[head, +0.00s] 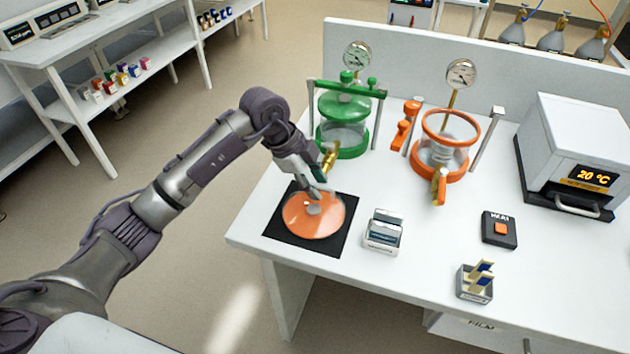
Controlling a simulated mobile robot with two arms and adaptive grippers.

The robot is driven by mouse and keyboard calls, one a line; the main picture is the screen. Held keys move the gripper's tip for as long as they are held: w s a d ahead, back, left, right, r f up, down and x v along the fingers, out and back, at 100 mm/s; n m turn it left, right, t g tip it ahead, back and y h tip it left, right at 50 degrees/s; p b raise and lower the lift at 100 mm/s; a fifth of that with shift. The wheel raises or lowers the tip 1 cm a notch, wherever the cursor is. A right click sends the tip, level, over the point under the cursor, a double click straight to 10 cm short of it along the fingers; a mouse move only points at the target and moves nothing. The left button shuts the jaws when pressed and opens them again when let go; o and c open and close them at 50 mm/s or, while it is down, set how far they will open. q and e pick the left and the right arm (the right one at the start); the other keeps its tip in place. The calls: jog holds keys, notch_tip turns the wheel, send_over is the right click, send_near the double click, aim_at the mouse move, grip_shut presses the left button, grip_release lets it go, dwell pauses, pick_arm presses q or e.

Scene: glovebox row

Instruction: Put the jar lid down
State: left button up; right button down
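The orange jar lid (313,227), a round disc with a pale knob at its centre, is flat over the black mat (283,243) at the left front of the bench. I cannot tell whether it touches the mat or is slightly above it. My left gripper (319,192) is right above the lid, with its fingertips at or just behind the knob. Whether the fingers grip the knob is unclear. The orange jar (440,165) stands open, without a lid, at the bench's middle. My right gripper is not in view.
A green jar (343,135) with its lid on stands behind the mat. A slide box (383,232), a small holder (475,283), a black pad with an orange button (499,230) and a heater reading 20 °C (573,150) are to the right.

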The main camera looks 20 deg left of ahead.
pick_arm(q)
jog(key=shift+r, duration=0.1)
jog(key=b+v, duration=0.1)
jog(key=v, duration=1.1)
